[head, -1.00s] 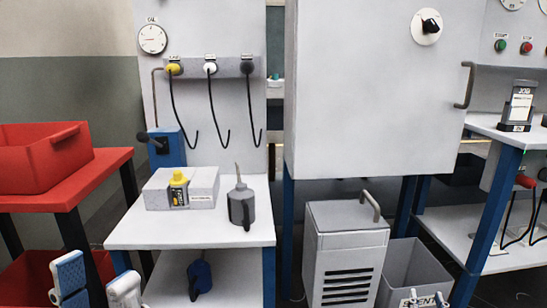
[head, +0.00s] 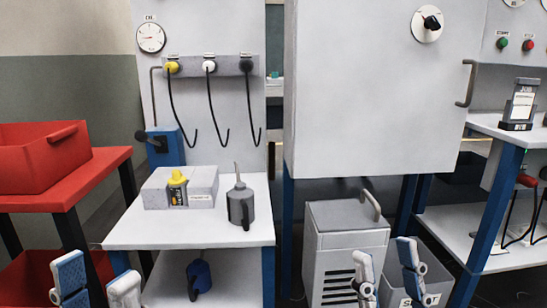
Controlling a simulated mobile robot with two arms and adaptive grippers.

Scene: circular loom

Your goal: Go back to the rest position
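My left gripper (head: 97,283) shows at the lower left of the head view, in front of the red bench and the left edge of the white table. Its two blue-and-white fingers stand apart with nothing between them. My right gripper (head: 388,272) shows at the bottom right of centre, in front of the grey cabinet and the grey bin. Its fingers are also apart, with nothing seen between them. The palms and wrists of both grippers are below the picture.
A white table (head: 235,234) bears a grey oil can (head: 241,207) and a grey block (head: 203,188) with a yellow-capped bottle (head: 177,189). A red crate (head: 35,160) stands on the left bench. The vented cabinet (head: 345,240) and grey bin (head: 437,283) are low at right.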

